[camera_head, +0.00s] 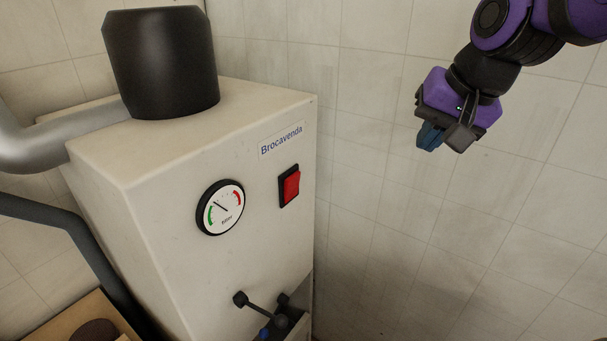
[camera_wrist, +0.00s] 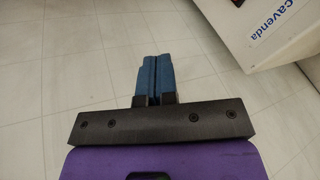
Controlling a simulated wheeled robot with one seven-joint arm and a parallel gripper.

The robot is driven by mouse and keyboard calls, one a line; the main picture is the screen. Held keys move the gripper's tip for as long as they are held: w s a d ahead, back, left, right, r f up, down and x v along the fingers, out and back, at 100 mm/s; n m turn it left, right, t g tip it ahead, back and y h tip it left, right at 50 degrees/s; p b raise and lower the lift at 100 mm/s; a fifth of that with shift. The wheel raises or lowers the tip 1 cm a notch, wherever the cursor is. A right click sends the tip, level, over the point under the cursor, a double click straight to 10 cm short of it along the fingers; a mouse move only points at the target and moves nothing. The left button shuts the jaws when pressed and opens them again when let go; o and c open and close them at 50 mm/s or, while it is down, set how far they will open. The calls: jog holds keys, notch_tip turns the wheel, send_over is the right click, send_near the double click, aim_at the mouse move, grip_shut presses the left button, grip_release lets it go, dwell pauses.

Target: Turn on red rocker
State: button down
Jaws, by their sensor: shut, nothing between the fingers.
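The red rocker (camera_head: 290,187) sits in a black frame on the front face of a white machine (camera_head: 150,240), below the "Brocavenda" label and right of the round gauge. Whether it is on or off I cannot tell. My gripper (camera_head: 429,137) is in the air to the right of the machine, well apart from the rocker. Its blue fingers are together and empty, as the wrist view also shows (camera_wrist: 154,78).
A round gauge (camera_head: 220,207) is left of the rocker. A dark lever (camera_head: 258,308) sticks out low on the machine. A black cylinder (camera_head: 162,62) stands on top, with a grey pipe (camera_head: 60,138) at left. The space between gripper and machine is clear.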

aim_at(295, 178)
jog(key=w+a+f+m, duration=0.2)
jog(key=w+a+f, duration=0.1)
jog(key=a, duration=0.3)
jog(key=w+a+f+m+g+y, duration=0.1)
jog(key=w+a+f+m, duration=0.1)
jog(key=w+a+f, duration=0.2)
jog(key=shift+w+a+y, duration=0.3)
jog(key=shift+w+a, duration=0.65)
jog(key=shift+w, duration=0.1)
jog(key=shift+f, duration=0.15)
jog(key=w+a+f, duration=0.5)
jog(key=a+f, duration=0.1)
jog(key=f, duration=0.2)
jog(key=shift+a+f, duration=0.15)
jog(key=shift+a, duration=0.05)
jog(key=shift+w, duration=0.1)
jog(key=shift+w+a+r, duration=0.2)
jog(key=shift+w+a, duration=0.15)
jog(key=shift+a, duration=0.25)
jog(key=shift+d, duration=0.15)
jog(key=shift+r, duration=0.1)
